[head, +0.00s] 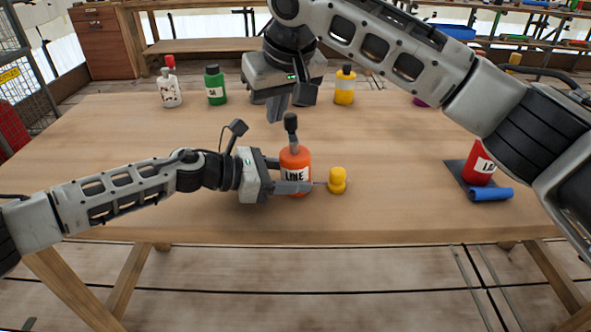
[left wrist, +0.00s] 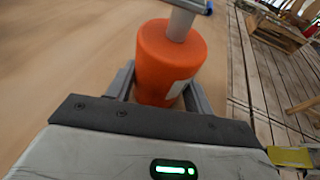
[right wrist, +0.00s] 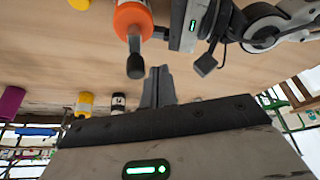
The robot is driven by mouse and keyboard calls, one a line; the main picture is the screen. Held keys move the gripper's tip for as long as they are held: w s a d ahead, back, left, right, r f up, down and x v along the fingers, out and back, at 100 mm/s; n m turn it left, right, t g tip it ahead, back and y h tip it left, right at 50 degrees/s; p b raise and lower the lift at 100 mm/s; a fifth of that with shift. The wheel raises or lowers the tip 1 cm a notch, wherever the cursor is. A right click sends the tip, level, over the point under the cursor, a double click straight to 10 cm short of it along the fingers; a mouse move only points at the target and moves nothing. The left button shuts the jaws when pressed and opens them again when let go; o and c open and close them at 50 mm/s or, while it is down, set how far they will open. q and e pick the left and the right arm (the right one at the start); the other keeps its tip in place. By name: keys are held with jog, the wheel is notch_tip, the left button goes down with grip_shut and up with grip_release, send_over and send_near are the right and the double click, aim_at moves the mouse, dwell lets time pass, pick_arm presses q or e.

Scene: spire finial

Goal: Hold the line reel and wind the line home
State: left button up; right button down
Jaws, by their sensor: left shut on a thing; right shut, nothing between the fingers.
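The orange line reel (head: 296,160), labelled LINE, stands upright on the table, with a grey stem and a dark knob (head: 290,121) on top. My left gripper (head: 290,180) is shut around the reel's body; the left wrist view shows a finger on each side of the reel (left wrist: 168,65). My right gripper (head: 277,112) is shut and empty, above and just behind the knob. In the right wrist view its fingers (right wrist: 158,85) are beside the knob (right wrist: 135,66), apart from it. A thin line runs from the reel to a yellow float-like piece (head: 337,181) on its right.
A red bottle (head: 480,165) stands on a dark mat at the right, with a blue roll (head: 491,194) in front. A white bottle (head: 170,88), a green bottle (head: 215,86) and a yellow bottle (head: 345,86) stand at the back.

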aim_at(280, 152)
jog(key=shift+f, duration=0.15)
dwell(0.3)
jog(key=shift+f, duration=1.35)
jog(key=shift+w+d, duration=0.1)
jog(key=shift+w, duration=0.1)
jog(key=shift+w+d, duration=0.3)
jog(key=shift+w, duration=0.1)
jog(key=shift+s+a, duration=0.2)
jog(key=shift+s, duration=0.1)
notch_tip(280, 152, up, 7)
dwell(0.7)
dwell(0.4)
